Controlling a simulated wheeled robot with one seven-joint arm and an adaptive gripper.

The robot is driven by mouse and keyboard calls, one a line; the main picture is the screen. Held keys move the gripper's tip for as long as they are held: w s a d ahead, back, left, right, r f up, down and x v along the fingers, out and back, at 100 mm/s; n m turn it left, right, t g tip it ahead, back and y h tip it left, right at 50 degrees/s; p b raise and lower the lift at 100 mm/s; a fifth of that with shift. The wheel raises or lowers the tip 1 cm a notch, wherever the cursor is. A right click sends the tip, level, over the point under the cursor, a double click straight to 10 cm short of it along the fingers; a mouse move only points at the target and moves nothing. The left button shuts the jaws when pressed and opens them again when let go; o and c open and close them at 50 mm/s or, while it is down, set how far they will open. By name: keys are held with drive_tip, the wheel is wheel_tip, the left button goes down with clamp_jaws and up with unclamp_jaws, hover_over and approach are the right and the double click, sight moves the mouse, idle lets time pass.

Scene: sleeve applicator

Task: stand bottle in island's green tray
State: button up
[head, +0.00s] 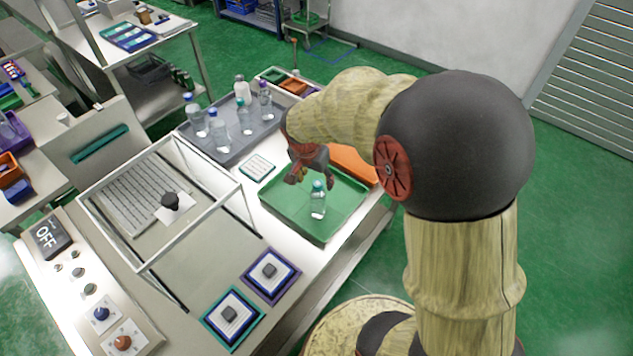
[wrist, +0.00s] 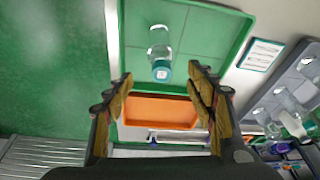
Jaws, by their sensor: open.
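A clear bottle with a teal cap (head: 318,200) stands upright inside the green tray (head: 281,211) on the work island. The bottle (wrist: 159,52) also shows in the wrist view, within the green tray (wrist: 196,35), with its cap toward me. My gripper (head: 310,178) is above the tray, just behind and above the bottle in the head view. In the wrist view my gripper (wrist: 160,92) has its two fingers wide apart with nothing between them, and the bottle is apart from the fingertips.
A grey tray (head: 226,158) at the back left holds several bottles. An orange tray (head: 354,163) lies beside the green tray. A clear-sided frame (head: 150,268) stands to the left, and a small white card (head: 257,167) lies between the trays.

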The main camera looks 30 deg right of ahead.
drive_tip(key=s+a+r+n+t, duration=0.1)
drive_tip(key=s+a+r+n, duration=0.15)
drive_tip(key=r, duration=0.35)
drive_tip(key=s+a+r+n+t, duration=0.1)
drive_tip(key=s+a+r+n, duration=0.15)
drive_tip(key=r, duration=0.35)
drive_tip(key=s+a+r+n+t+y, duration=0.1)
drive_tip(key=s+a+r+n, duration=0.2)
drive_tip(key=s, duration=0.4)
drive_tip(key=s+a+r+n+y, duration=0.1)
drive_tip(key=s+a+r+n, duration=0.2)
drive_tip(key=s, duration=0.3)
drive_tip(key=shift+s+a+r+n+t+y, duration=0.3)
drive_tip(key=shift+s+a+r+n+t, duration=0.15)
drive_tip(key=shift+a, duration=0.25)
drive_tip(key=shift+w, duration=0.1)
drive_tip(key=shift+c, duration=0.5)
